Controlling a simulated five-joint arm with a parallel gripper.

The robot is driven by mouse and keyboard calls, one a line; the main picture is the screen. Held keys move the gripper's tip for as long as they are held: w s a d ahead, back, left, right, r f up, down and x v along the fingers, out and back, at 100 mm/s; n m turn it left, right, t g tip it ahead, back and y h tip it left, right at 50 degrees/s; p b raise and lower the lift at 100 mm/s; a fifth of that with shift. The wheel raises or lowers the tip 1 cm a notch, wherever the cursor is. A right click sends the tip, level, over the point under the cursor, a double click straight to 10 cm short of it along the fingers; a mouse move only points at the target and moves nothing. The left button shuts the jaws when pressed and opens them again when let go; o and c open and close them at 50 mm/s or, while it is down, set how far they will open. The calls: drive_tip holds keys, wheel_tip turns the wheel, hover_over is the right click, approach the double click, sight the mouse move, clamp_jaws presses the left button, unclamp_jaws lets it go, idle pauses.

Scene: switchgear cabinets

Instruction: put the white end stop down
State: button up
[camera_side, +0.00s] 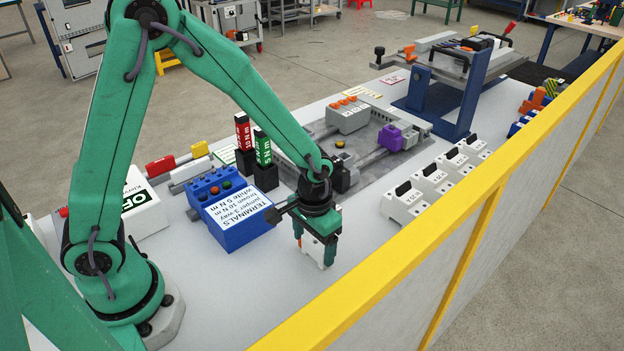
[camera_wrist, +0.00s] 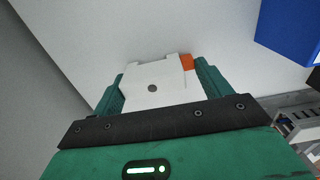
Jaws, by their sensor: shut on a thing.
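The white end stop (camera_wrist: 160,85) is between the two green fingers of my gripper (camera_wrist: 160,88) in the wrist view. It has a small dark round spot on its face and an orange part (camera_wrist: 187,62) at its upper right corner. In the side view the white end stop (camera_side: 318,247) shows below my gripper (camera_side: 316,243), close to the grey-white table top (camera_side: 290,300). I cannot tell whether it touches the table. My gripper points down and is shut on the end stop.
A blue terminals box (camera_side: 238,218) with a white label stands just left of my gripper. Several white devices with black handles (camera_side: 405,200) stand to the right. A rail assembly with a purple part (camera_side: 391,137) lies behind. A yellow-topped barrier (camera_side: 400,265) runs along the front right.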

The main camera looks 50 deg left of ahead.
sight(313, 240)
drive_tip(key=o, duration=1.1)
drive_tip(key=shift+f, duration=0.1)
wheel_tip(313, 240, up, 12)
drive_tip(key=shift+r, duration=0.2)
idle(0.4)
drive_tip(key=shift+s+a+r+t, duration=0.95)
drive_tip(key=shift+s+a+r, duration=0.8)
drive_tip(key=shift+s, duration=0.4)
drive_tip(key=shift+s+a+r+t, duration=0.9)
drive_tip(key=shift+s+a+r, duration=0.7)
drive_tip(key=shift+s+r, duration=0.4)
drive_tip(key=shift+s+a+r+t, duration=0.95)
drive_tip(key=shift+s+a+r, duration=0.7)
drive_tip(key=shift+s, duration=0.6)
